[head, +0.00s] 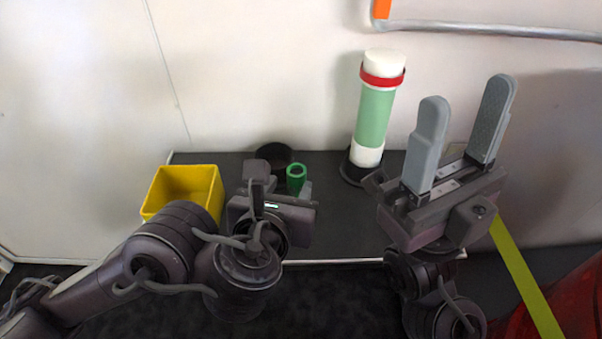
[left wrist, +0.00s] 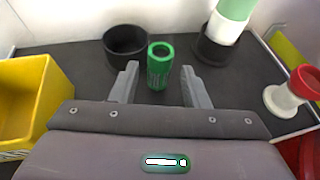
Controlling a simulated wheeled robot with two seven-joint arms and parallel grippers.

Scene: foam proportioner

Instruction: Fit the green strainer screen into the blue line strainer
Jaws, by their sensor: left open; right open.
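The green strainer screen (head: 296,172) is a hollow cylinder standing upright on the dark table near the back wall. In the left wrist view the screen (left wrist: 160,72) has an open round top and ribbed sides. My left gripper (left wrist: 159,72) is open and points at it, one finger on each side, with gaps showing; whether it is level with the screen is hard to tell. In the head view my left wrist partly hides the fingers. My right gripper (head: 467,92) is open, empty and raised at the right, fingers pointing up. I see no blue line strainer in either view.
A yellow bin (head: 187,185) stands left of the screen. A black round cup (left wrist: 126,46) is just behind-left of it. A green and white cylinder with a red band (head: 377,112) stands in a black base. A red and white part (left wrist: 290,96) is at right.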

